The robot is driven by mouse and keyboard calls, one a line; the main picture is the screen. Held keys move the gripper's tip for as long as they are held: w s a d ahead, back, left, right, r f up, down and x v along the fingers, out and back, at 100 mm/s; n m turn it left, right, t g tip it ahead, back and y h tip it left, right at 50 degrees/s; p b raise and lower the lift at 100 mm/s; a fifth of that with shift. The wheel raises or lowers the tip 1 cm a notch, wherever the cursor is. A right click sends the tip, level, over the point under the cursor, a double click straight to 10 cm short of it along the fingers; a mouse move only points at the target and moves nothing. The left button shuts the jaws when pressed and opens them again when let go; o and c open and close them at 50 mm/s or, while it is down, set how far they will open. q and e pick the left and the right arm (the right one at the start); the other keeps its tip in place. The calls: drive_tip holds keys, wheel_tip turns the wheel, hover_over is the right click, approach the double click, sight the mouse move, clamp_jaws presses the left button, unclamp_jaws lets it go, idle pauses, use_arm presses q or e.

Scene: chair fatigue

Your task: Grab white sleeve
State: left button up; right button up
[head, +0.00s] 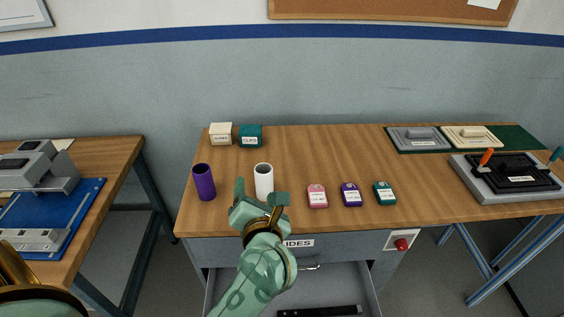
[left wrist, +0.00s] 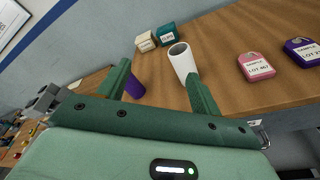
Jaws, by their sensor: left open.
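The white sleeve (head: 264,177) is an open-topped upright tube near the front of the wooden table, right of a purple sleeve (head: 204,183). My left gripper (head: 260,196) is open and empty, just in front of the white sleeve. Its fingers partly cover the sleeve's lower part in the head view. In the left wrist view, the white sleeve (left wrist: 182,61) stands beyond the open left gripper (left wrist: 160,72), close to the right finger. The purple sleeve (left wrist: 135,87) shows near the left finger. Contact with the white sleeve cannot be told. My right gripper is not in view.
Pink (head: 317,196), purple (head: 351,195) and teal (head: 384,193) sample tags lie right of the sleeve. A cream box (head: 221,133) and a teal box (head: 251,135) stand behind. An open drawer (head: 338,274) is below the table's front edge. The table's middle is clear.

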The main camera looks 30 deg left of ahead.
sight(264, 185)
use_arm(q)
drive_tip(key=w+a+f+n, duration=0.1)
drive_tip(key=w+f+n, duration=0.1)
drive_tip(key=w, duration=0.1)
drive_tip(key=w+a+f+n+h+b, duration=0.1)
drive_tip(key=w+f+n, duration=0.1)
drive_tip(key=w+f, duration=0.1)
drive_tip(key=w+a+f+n+g+h+b, duration=0.1)
drive_tip(key=w+a+f+n, duration=0.1)
drive_tip(key=w+f+n, duration=0.1)
drive_tip(key=shift+w+f, duration=0.1)
drive_tip(key=shift+w, duration=0.05)
drive_tip(key=shift+h, duration=0.3)
drive_tip(key=b+x, duration=0.1)
drive_tip(key=x, duration=0.4)
drive_tip(key=shift+f, duration=0.2)
drive_tip(key=shift+r, duration=0.1)
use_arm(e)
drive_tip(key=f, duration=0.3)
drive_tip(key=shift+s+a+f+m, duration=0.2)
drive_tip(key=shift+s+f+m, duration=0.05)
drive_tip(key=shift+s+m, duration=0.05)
use_arm(q)
drive_tip(key=c, duration=1.1)
